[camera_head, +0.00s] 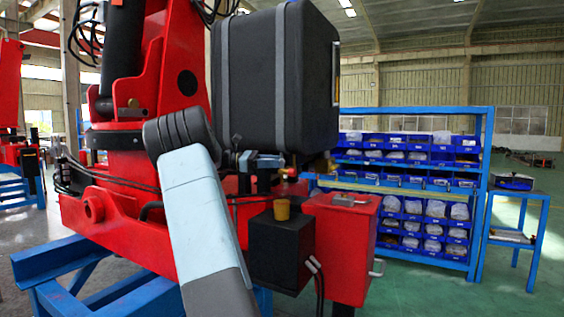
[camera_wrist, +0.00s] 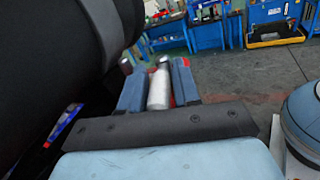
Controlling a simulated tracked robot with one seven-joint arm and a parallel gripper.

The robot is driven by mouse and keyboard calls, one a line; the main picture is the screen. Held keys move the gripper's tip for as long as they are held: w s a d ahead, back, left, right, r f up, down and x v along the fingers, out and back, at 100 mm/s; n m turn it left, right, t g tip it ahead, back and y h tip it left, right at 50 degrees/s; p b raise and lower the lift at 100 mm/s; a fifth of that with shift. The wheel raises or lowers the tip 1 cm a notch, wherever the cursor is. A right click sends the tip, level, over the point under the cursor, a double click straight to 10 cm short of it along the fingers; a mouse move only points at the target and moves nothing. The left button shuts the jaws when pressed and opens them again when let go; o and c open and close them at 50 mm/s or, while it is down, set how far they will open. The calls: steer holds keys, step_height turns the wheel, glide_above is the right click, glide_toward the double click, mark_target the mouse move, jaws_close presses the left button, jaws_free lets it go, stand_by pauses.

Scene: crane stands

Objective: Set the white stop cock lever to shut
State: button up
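In the wrist view, a white-grey rounded bar (camera_wrist: 159,86) stands between the two blue-grey fingers of my gripper (camera_wrist: 160,82). It looks like the white lever. A sliver of red shows beside the right finger, and I cannot tell whether both fingers press on the bar.
The black strapped tank (camera_head: 275,80) is right above my gripper and fills the wrist view's left side. Below are a black box (camera_head: 281,250) and a red box (camera_head: 345,245). The red crane (camera_head: 150,100) is at left. Blue bin shelves (camera_head: 415,180) stand behind; green floor is open at right.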

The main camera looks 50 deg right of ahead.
steer(key=v, duration=1.4)
